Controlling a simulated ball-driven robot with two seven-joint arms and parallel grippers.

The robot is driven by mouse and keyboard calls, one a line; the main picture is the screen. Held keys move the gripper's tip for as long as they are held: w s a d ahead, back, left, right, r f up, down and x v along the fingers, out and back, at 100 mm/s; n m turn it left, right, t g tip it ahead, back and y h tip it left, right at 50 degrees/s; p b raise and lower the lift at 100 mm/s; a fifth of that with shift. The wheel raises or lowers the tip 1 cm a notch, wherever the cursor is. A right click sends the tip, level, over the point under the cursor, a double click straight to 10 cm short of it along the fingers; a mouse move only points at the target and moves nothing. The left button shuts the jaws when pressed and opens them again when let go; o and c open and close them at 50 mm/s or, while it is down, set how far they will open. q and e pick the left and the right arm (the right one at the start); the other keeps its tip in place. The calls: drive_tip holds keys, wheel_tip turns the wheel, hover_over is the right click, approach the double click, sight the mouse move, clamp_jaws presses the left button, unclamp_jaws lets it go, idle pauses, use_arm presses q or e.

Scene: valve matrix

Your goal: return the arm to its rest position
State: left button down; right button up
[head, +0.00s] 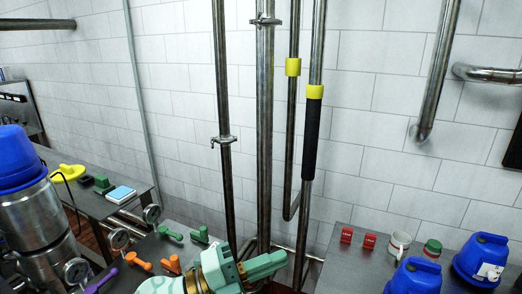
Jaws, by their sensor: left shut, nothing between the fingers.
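My left gripper (278,261) is teal and shows at the bottom middle, at the end of my arm, which comes in from the lower edge. Its fingers point right and are shut with nothing between them. It appears in front of the lower ends of the vertical pipes; I cannot tell whether it is apart from them. My right gripper is not in view.
Steel pipes (264,130) run down the white tiled wall. Green valve handles (171,232) and orange ones (138,261) lie left of the gripper. A right-hand counter (352,270) holds red boxes (346,235), a mug (398,247) and blue housings (414,277).

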use_arm(q)
drive_tip(key=w+a+f+n+t+y, duration=0.1)
drive_tip(key=w+a+n+t+y, duration=0.1)
drive_tip(key=a+n+t+y, duration=0.7)
drive_tip(key=w+a+f+n+t+y, duration=0.15)
drive_tip(key=a+n+t+y, duration=0.25)
drive_tip(key=a+n+y, duration=0.5)
drive_tip(key=s+a+f+n+g+y, duration=0.3)
drive_tip(key=s+a+f+g, duration=0.35)
drive_tip(key=s+f, duration=0.2)
drive_tip(key=s+a+f+n+g+y, duration=0.2)
drive_tip(key=s+a+f+g+y, duration=0.1)
drive_tip(key=s+a+f+g, duration=0.55)
drive_tip(key=s+d+f+h+b, duration=0.1)
drive_tip(key=s+d+f+b, duration=0.1)
drive_tip(key=f, duration=1)
drive_tip(key=s+d+f+n+g+h+b, duration=0.1)
drive_tip(key=s+d+f+h, duration=0.1)
drive_tip(key=f, duration=0.9)
drive_tip(key=s+d+f+h+b, duration=0.1)
drive_tip(key=s+d+f+b, duration=0.15)
drive_tip(key=f, duration=0.95)
drive_tip(key=s+f+n+g+h+b, duration=0.1)
drive_tip(key=s+f+n+g+b, duration=0.1)
drive_tip(key=s+f, duration=1.4)
drive_tip(key=shift+s+a+f+n+g, duration=0.2)
drive_tip(key=shift+s+n+g, duration=0.25)
drive_tip(key=shift+s, duration=0.8)
